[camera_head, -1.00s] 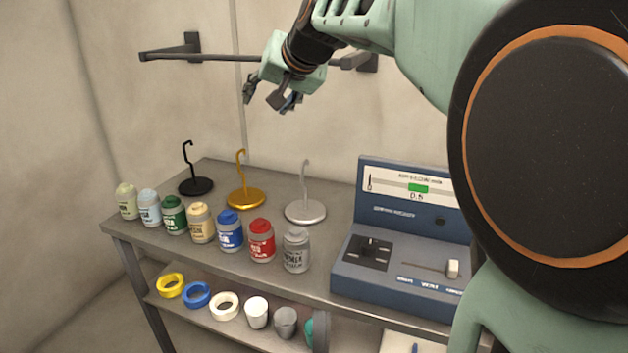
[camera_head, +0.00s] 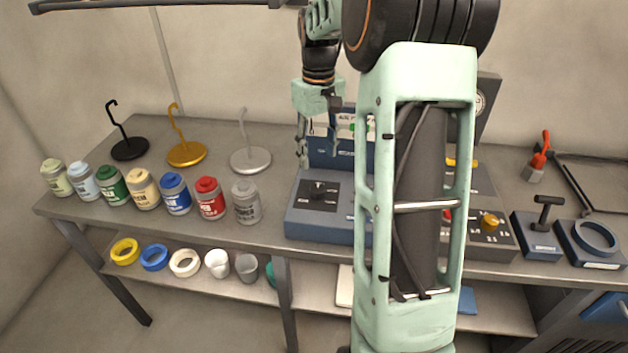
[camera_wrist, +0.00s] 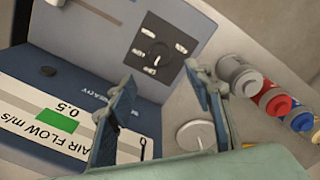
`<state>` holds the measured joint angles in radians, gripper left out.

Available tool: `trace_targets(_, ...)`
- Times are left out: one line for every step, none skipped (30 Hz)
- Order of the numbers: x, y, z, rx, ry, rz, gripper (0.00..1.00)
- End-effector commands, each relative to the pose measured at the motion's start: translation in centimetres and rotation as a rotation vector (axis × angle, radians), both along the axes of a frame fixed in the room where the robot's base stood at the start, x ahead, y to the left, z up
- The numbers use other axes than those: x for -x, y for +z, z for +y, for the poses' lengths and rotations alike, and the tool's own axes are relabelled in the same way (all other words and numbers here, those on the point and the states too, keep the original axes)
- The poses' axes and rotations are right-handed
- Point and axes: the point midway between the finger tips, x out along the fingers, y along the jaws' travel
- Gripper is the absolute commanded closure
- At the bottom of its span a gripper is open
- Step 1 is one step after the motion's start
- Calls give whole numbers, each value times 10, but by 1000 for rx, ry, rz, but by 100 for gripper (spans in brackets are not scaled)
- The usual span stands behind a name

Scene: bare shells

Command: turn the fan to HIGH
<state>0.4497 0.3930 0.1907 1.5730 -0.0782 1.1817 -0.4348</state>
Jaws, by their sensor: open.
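A blue-grey console (camera_head: 303,226) with an air flow gauge stands on the bench. Its black rotary knob (camera_head: 319,188) sits on a dark square plate on the left of the sloping front. The knob also shows in the wrist view (camera_wrist: 158,54), with small labels around it too blurred to read. The gauge (camera_wrist: 60,118) shows a green bar and 0.5. My gripper (camera_head: 317,152) is open and empty, above the back of the console near the knob. In the wrist view its fingers (camera_wrist: 163,98) are spread, apart from the knob. My arm hides the console's right part.
Several paint jars (camera_head: 142,188) and hooked stands, including a silver one (camera_head: 250,160), are left of the console. To the right are another box with a yellow knob (camera_head: 490,221), a T-handle block (camera_head: 541,228) and a ring block (camera_head: 596,240).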

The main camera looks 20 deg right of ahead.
Motion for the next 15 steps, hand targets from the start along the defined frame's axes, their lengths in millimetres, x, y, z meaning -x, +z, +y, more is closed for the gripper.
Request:
trace_targets(1,-5,-1,-1,1,5,53)
trace_targets(2,-9,-1,-2,1,7,53)
trace_targets(2,-15,0,-2,2,7,53)
trace_targets(2,-19,0,-1,2,8,53)
trace_targets(2,-24,0,-2,2,7,53)
trace_targets(2,-32,0,-2,2,7,53)
trace_targets(2,-38,0,-2,2,7,53)
trace_targets(2,-44,0,-2,2,7,53)
trace_targets(2,-52,0,-2,2,7,53)
trace_targets(2,-58,0,-3,2,8,53)
trace_targets(2,-63,0,-2,2,6,53)
trace_targets(2,-70,0,-3,1,7,53)
trace_targets(1,-75,0,-3,1,6,53)
trace_targets(2,-80,0,-3,1,6,53)
trace_targets(1,-86,0,-2,1,4,53)
